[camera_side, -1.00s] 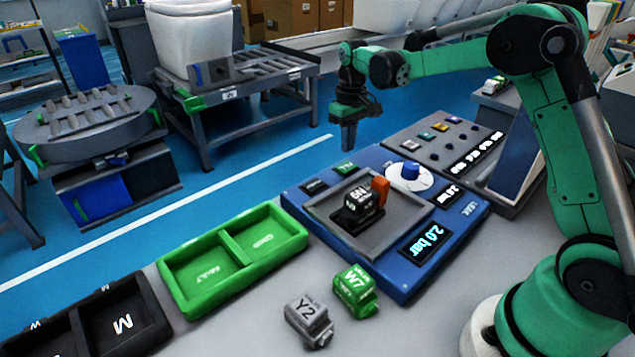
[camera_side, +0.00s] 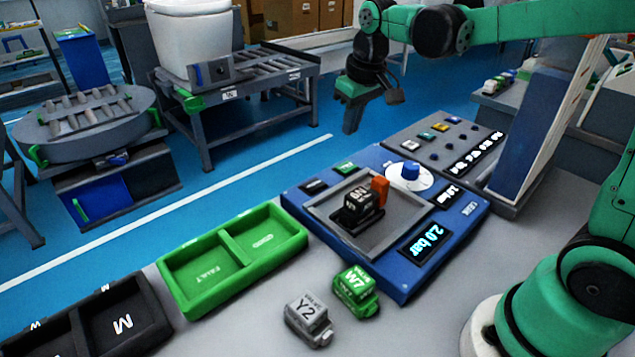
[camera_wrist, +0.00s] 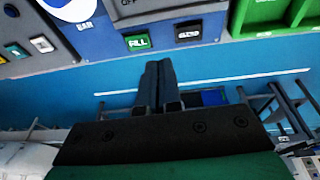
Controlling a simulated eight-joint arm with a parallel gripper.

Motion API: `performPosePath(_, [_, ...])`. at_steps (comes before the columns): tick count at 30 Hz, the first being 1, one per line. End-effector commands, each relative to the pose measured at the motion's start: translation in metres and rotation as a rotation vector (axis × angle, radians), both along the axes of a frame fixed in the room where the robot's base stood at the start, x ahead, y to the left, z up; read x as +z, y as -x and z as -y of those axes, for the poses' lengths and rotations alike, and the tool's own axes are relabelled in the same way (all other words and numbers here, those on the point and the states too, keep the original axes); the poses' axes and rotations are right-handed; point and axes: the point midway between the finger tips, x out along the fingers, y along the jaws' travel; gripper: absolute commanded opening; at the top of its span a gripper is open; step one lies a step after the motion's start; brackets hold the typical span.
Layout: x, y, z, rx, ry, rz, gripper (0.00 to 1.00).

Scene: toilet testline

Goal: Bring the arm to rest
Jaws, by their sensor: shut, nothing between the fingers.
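My gripper (camera_side: 350,122) is shut and empty. In the side view it hangs in the air beyond the far edge of the blue test station (camera_side: 398,285), apart from everything. In the wrist view its closed fingers (camera_wrist: 158,80) point toward the blue floor and the station's edge with the FILL button (camera_wrist: 138,41). A dark block (camera_side: 360,203) sits in the station's grey recess, with an orange piece (camera_side: 380,188) beside it.
A green two-part tray (camera_side: 185,284), a black tray (camera_side: 124,318), a grey Y2 block (camera_side: 308,319) and a green W7 block (camera_side: 356,291) are on the table. A button panel (camera_side: 440,143) stands behind the station. Open air surrounds my gripper.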

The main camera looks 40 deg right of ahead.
Motion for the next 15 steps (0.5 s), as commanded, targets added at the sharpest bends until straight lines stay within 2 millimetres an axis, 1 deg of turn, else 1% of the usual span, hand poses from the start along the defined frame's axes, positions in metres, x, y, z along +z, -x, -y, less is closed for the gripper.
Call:
performPosePath(1, [0.004, 0.013, -0.009, 0.004, 0.002, 0.039, 0.00])
performPosePath(4, [0.008, 0.035, -0.023, 0.005, 0.002, 0.119, 0.00])
performPosePath(9, [0.003, 0.071, -0.041, 0.009, -0.009, 0.250, 0.00])
performPosePath(12, [-0.004, 0.086, -0.049, 0.010, -0.020, 0.312, 0.00])
performPosePath(15, [-0.011, 0.096, -0.054, 0.012, -0.028, 0.355, 0.00])
